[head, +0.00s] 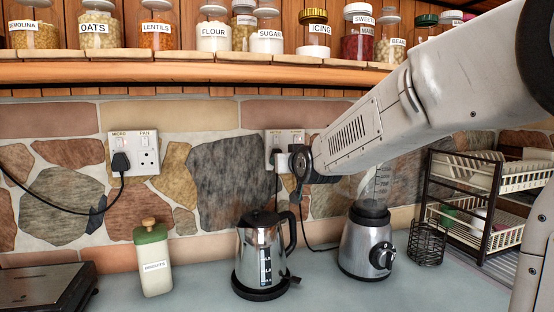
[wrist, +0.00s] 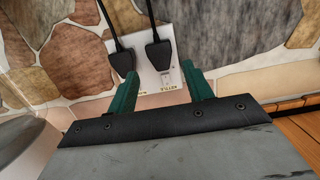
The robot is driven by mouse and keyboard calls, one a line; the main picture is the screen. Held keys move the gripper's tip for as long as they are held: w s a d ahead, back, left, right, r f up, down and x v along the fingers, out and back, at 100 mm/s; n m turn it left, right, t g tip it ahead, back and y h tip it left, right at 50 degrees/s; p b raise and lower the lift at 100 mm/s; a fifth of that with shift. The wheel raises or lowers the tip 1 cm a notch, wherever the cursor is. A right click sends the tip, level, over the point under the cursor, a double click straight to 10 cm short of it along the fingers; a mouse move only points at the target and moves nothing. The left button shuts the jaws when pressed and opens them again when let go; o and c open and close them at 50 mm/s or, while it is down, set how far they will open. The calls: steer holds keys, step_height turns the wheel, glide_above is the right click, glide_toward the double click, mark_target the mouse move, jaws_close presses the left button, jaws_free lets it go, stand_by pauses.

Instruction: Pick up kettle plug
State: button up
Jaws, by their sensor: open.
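The kettle plug (wrist: 158,52) is black and sits in the socket plate (wrist: 150,72), above a label that seems to read "KETTLE" in the wrist view. A second black plug (wrist: 122,60) is to its left in the same plate. My gripper (wrist: 160,69) is open, its two green fingers spread toward the plate with nothing between them; the kettle plug lies just beyond the gap. In the head view, my arm partly hides the socket plate (head: 271,137). The kettle (head: 262,255) stands on the counter below.
A blender (head: 368,242) and a dish rack (head: 475,200) stand to the right on the counter. A shelf (head: 180,68) of jars runs above.

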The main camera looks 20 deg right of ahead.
steer(key=w+f, duration=0.1)
steer(key=w, duration=0.6)
steer(key=shift+w+d+f, duration=0.25)
steer(key=shift+d+f, duration=0.05)
steer(key=shift+d, duration=0.05)
steer(key=shift+c, duration=0.3)
steer(key=c, duration=1)
